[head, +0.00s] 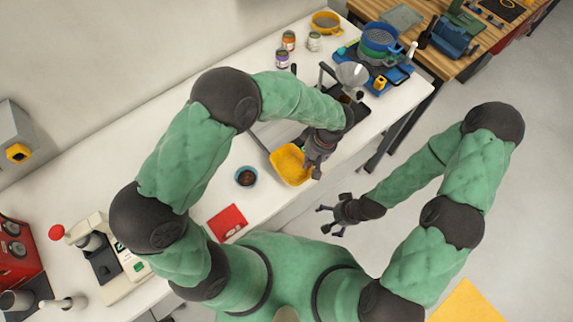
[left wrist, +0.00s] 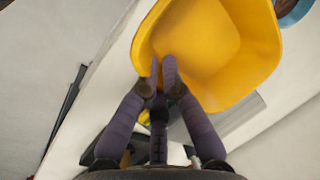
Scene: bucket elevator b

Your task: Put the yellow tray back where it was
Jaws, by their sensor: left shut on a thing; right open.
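The yellow tray (head: 289,166) is over the white counter near its front edge in the head view. It fills the upper part of the left wrist view (left wrist: 208,45). My left gripper (head: 308,164) is at the tray's right side, shut on its rim; in the left wrist view the fingertips (left wrist: 163,75) pinch the near wall. The tray looks empty. I cannot tell whether it touches the counter. My right gripper (head: 333,214) is open and empty, off the counter's front edge over the floor.
A blue bowl with dark contents (head: 246,177) and a red packet (head: 227,222) lie left of the tray. A metal stand with a funnel (head: 352,75) is behind my left gripper. Jars (head: 288,40), a yellow sieve (head: 326,22) and a blue pot (head: 380,38) stand further back.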

